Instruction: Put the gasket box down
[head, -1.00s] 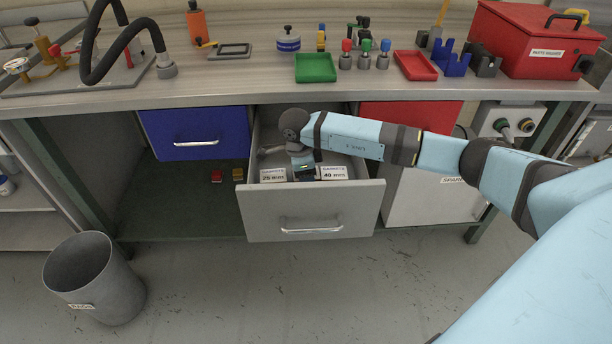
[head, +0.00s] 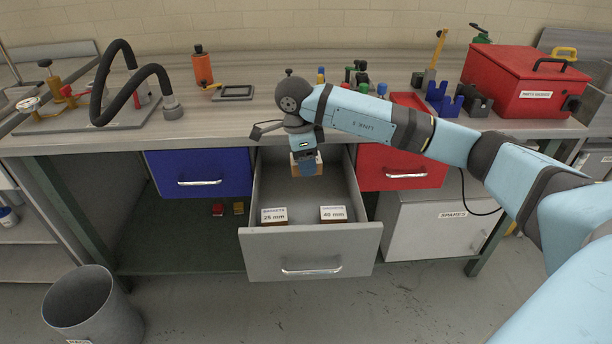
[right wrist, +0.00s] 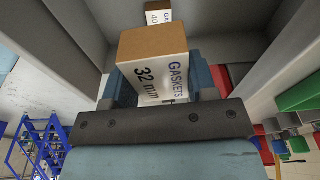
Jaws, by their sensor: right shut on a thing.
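My right gripper (head: 306,168) is shut on a cardboard gasket box (head: 319,160), over the rear part of the open grey drawer (head: 310,248). In the right wrist view the held box (right wrist: 152,50) sits between the fingers, and its white label reads "GASKETS 32 mm". The head view does not clearly show the gap beneath it. Two other gasket boxes lie near the drawer's front: the 25 mm box (head: 273,216) at left and the 40 mm box (head: 333,214) at right. My left gripper is not in view.
The workbench top (head: 225,122) is above and behind the drawer. A shut blue drawer (head: 200,172) is on the left and a red drawer (head: 400,172) on the right. A bin (head: 95,310) stands front left. The drawer floor between and behind the two boxes looks free.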

